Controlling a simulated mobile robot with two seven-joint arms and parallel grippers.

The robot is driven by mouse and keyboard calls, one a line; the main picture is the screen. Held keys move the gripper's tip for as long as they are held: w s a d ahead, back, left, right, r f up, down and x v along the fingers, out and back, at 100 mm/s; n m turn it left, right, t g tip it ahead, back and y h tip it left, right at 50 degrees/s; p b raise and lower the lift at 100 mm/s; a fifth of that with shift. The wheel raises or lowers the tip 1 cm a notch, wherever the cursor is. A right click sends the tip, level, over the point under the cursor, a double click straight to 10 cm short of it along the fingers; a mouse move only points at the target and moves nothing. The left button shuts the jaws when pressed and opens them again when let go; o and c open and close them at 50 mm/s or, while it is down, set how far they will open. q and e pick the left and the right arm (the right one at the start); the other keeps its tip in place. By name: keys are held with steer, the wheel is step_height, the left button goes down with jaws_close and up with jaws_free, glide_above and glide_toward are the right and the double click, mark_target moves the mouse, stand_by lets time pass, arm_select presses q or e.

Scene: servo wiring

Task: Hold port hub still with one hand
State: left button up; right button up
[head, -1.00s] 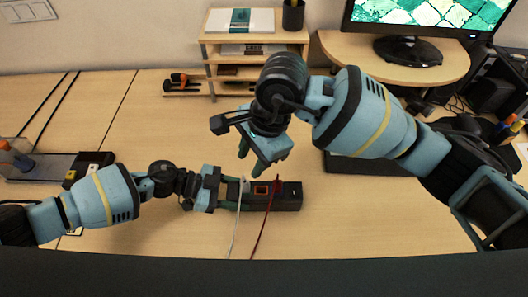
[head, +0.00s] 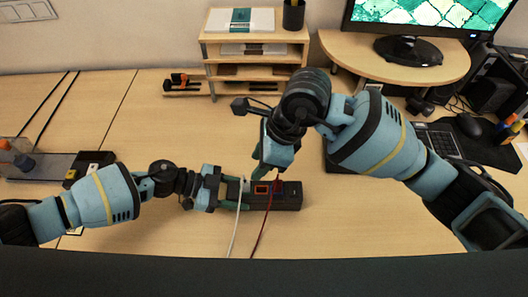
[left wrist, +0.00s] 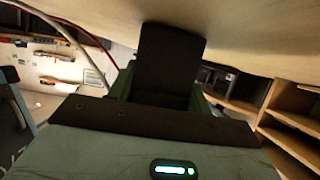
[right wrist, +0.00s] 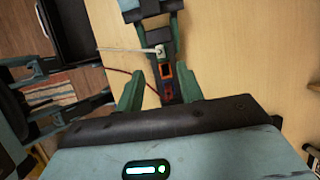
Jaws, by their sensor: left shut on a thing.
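The port hub (head: 290,196) is a dark oblong block lying on the desk, with orange-framed ports on top. My left gripper (head: 236,193) is shut on its left end; in the left wrist view the hub (left wrist: 168,62) stands between the green fingers. A white cable (head: 236,225) and a red cable (head: 261,230) run from the hub toward the front edge. My right gripper (head: 268,175) is just above the hub; in the right wrist view its fingers are apart, with the hub (right wrist: 167,72) seen between and beyond them. Whether it touches a cable is unclear.
A wooden shelf unit (head: 256,52) stands at the back, and a monitor stand (head: 345,48) is at back right. A keyboard (head: 440,140) and mouse (head: 470,124) lie at right. A grey tray (head: 45,166) is at far left. The desk left of the shelf is mostly clear.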

mark_target(245, 181)
steer(key=x, duration=0.9)
steer(key=shift+a+f, duration=0.1)
steer(key=shift+f, duration=0.15)
jaws_close()
